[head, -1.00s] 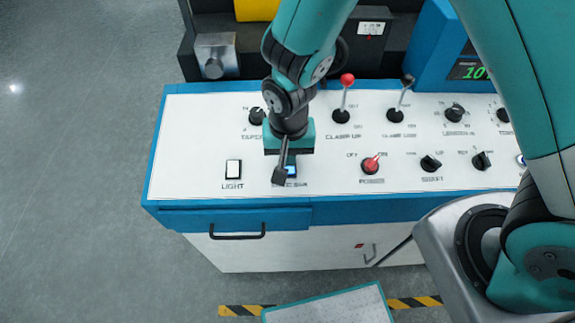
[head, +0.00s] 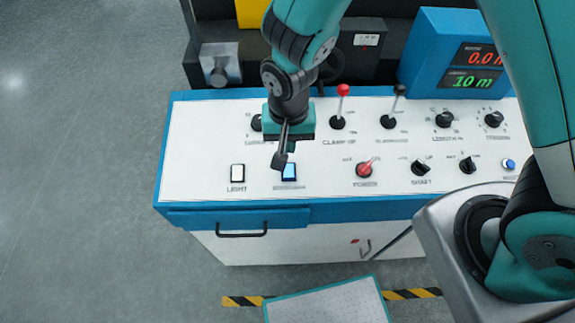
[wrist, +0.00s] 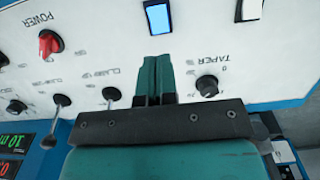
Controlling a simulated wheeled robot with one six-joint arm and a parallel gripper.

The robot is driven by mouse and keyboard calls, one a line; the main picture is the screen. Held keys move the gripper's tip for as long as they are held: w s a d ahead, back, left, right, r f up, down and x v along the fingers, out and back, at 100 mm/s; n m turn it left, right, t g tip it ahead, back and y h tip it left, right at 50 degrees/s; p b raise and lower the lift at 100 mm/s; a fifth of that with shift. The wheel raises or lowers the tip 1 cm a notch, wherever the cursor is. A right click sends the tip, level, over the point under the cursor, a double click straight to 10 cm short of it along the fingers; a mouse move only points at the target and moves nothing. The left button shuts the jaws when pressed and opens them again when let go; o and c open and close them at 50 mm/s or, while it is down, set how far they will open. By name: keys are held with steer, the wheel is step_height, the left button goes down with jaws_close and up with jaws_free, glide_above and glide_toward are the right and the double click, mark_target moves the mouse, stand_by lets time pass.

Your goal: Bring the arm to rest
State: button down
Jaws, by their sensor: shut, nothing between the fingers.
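My gripper (head: 281,158) is shut and empty above the left part of the white control panel (head: 205,150). In the wrist view its closed fingers (wrist: 154,62) point toward a lit blue rocker switch (wrist: 158,17) and appear apart from it. The blue switch also shows in the head view (head: 289,172), just right of the fingertips. My arm reaches in from the top of the head view and is still extended over the panel.
The panel carries a white LIGHT switch (head: 237,173), a red POWER knob (head: 365,170), a red-topped lever (head: 342,92) and a black-topped lever (head: 399,91). A blue display box (head: 420,45) stands at the back right. Open grey floor (head: 80,170) lies at left.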

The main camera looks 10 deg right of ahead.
stand_by(0.5)
steer(key=s+d+r+n+y+b, duration=0.2)
steer(key=s+d+r+n+b, duration=0.1)
steer(key=s+r, duration=0.3)
steer(key=s+d+r+n+y+b, duration=0.2)
steer(key=s+r+n, duration=0.4)
steer(key=r, duration=0.5)
steer(key=shift+s+d+r+b, duration=0.25)
steer(key=shift+s+d+b, duration=0.25)
steer(key=shift+b, duration=0.5)
